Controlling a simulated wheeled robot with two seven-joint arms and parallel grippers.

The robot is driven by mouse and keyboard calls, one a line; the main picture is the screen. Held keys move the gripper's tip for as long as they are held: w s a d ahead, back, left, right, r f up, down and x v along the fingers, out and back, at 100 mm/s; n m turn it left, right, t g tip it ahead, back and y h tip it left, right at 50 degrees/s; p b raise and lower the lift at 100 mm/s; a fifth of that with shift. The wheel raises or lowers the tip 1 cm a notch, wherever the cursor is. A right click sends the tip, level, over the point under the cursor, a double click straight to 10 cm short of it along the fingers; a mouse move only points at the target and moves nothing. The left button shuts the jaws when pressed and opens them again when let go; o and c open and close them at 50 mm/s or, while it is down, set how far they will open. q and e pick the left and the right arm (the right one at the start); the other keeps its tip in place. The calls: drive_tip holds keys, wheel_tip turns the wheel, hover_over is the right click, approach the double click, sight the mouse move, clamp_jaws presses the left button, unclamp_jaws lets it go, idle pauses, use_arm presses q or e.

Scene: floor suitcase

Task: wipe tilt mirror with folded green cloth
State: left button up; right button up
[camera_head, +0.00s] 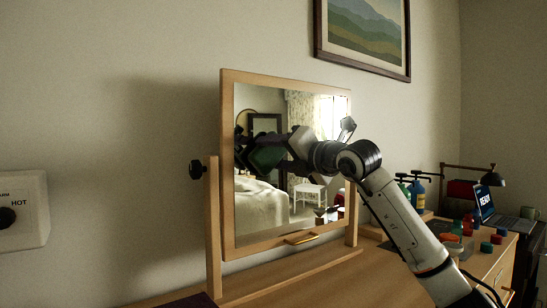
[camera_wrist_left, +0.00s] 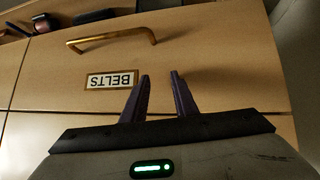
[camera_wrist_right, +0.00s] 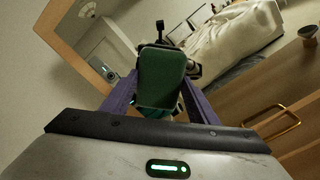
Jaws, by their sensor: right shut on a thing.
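The tilt mirror (camera_head: 228,190) stands on the wooden dresser top, its glass in a light wood frame held between two posts. My right gripper (camera_head: 278,150) is in front of the glass, left of its middle, and is shut on the folded green cloth (camera_wrist_right: 162,75). The cloth shows dark green beside its reflection in the head view (camera_head: 266,156); whether it touches the glass I cannot tell. The mirror frame also shows in the right wrist view (camera_wrist_right: 72,38). My left gripper (camera_wrist_left: 159,92) is open and empty, in front of a drawer front labelled BELTS (camera_wrist_left: 111,80).
Bottles (camera_head: 417,188), small coloured items, a laptop (camera_head: 487,204) and a lamp (camera_head: 492,177) stand at the right. A framed picture (camera_head: 366,32) hangs above. A drawer handle (camera_wrist_left: 112,39) is near my left gripper.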

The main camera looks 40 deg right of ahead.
drive_tip(key=s+b, duration=0.1)
drive_tip(key=s, duration=0.1)
drive_tip(key=s+b, duration=0.1)
drive_tip(key=shift+s+a+f, duration=0.15)
drive_tip(key=shift+s, duration=0.2)
drive_tip(key=shift+s+a+b, duration=0.1)
drive_tip(key=shift+s+b, duration=0.3)
drive_tip(key=shift+s, duration=0.3)
drive_tip(key=shift+s, duration=0.1)
drive_tip(key=shift+s+a+b, duration=0.15)
drive_tip(key=shift+s+b, duration=0.7)
drive_tip(key=shift+s, duration=0.55)
